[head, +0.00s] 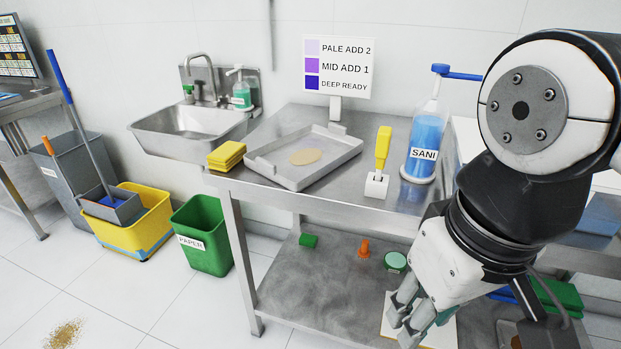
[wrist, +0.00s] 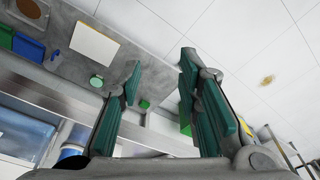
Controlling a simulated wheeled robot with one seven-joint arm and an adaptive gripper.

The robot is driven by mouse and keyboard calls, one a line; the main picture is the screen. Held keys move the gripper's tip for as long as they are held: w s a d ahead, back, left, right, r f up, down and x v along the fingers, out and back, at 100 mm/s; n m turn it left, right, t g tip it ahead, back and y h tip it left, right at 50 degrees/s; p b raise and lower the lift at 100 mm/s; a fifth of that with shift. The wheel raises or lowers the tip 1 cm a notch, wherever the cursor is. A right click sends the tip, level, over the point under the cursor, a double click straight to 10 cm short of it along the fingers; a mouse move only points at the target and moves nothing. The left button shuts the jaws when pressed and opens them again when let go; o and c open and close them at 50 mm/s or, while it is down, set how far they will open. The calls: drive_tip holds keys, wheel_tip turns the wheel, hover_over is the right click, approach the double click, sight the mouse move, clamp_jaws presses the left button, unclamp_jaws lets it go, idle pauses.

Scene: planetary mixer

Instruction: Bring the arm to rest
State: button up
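My arm is in the right part of the head view, with its large white and black joints bent downward. My gripper (head: 408,318) hangs at the lower end, in front of the steel table (head: 228,184) and over the area of its lower shelf. In the wrist view my gripper (wrist: 162,68) shows two green-padded fingers standing well apart, with nothing between them. It is open and empty. Part of the table's right side is hidden behind my arm.
A tray (head: 342,146) with a tan patch, yellow sponges (head: 227,155), a yellow-handled tool (head: 383,148) and a blue SANI bottle (head: 425,135) stand on the tabletop. Bins, including a green one (head: 203,232), stand left. Brown crumbs (head: 64,334) lie on otherwise open floor.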

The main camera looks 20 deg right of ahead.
idle(0.3)
wheel_tip(320, 180, up, 14)
drive_tip(key=t+p, duration=0.2)
drive_tip(key=p, duration=1)
drive_tip(key=shift+d+t, duration=0.2)
drive_tip(key=shift+t, duration=0.1)
